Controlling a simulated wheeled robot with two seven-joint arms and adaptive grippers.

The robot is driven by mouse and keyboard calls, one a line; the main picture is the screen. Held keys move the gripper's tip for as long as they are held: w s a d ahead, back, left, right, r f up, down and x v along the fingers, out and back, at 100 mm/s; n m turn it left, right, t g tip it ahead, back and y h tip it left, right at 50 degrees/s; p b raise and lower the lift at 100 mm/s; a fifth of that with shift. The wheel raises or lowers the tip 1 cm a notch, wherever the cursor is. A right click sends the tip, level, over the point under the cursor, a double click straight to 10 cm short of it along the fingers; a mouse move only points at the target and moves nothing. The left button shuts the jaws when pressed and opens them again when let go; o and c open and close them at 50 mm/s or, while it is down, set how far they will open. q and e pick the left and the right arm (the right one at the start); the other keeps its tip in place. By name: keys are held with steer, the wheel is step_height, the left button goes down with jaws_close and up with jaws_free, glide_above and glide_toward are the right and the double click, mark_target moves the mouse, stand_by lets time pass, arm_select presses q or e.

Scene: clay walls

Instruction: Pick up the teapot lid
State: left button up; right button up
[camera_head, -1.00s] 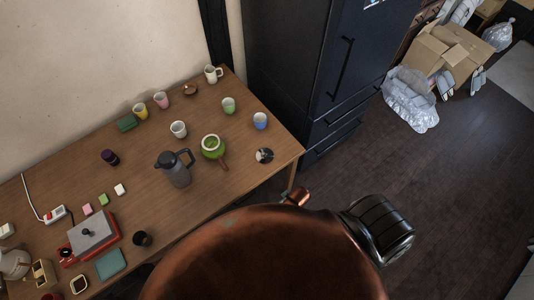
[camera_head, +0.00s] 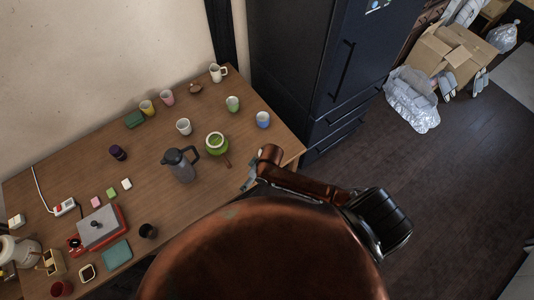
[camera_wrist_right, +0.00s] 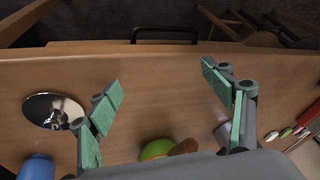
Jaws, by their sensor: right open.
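A shiny round metal lid with a small knob (camera_wrist_right: 48,108) lies on the wooden table, left of the gripper's left finger in the right wrist view. In the head view it is mostly hidden behind my right arm and gripper. My right gripper (camera_wrist_right: 161,84) is open and empty above the table, with its green-padded fingers spread wide. In the head view the right gripper (camera_head: 250,174) is at the table's right edge. The green pot (camera_head: 216,143) with a brown handle stands to its left and also shows in the right wrist view (camera_wrist_right: 154,150). My left gripper is not in view.
A grey jug (camera_head: 181,166) stands left of the green pot. The dark refrigerator (camera_head: 310,65) borders the table's far right side. Several other items crowd the table's left half.

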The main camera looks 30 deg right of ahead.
steer(key=shift+n+g+h, duration=0.3)
steer(key=shift+g+h, duration=0.4)
steer(key=w+d, duration=0.1)
steer(key=w+d+r, duration=0.1)
steer(key=w, duration=0.1)
steer(key=w+d+r, duration=0.1)
steer(key=w+d, duration=0.1)
steer(key=shift+w+p, duration=0.2)
steer(key=shift+p, duration=0.1)
steer(key=shift+m+g+h, duration=0.5)
steer(key=shift+m+h, duration=0.3)
steer(key=w+d+r, duration=0.1)
steer(key=d, duration=0.2)
steer(key=w+d+r, duration=0.1)
steer(key=d, duration=0.2)
steer(key=w+d+r, duration=0.1)
steer(key=d, duration=0.2)
steer(key=shift+w+r, duration=0.35)
steer(key=shift+r, duration=0.05)
steer(key=shift+w+d, duration=0.1)
steer(key=shift+d, duration=0.2)
step_height(320, 180, down, 8)
steer(key=shift+r, duration=0.25)
steer(key=shift+c, duration=0.3)
steer(key=c, duration=0.9)
steer(key=shift+s, duration=0.25)
steer(key=c, duration=0.3)
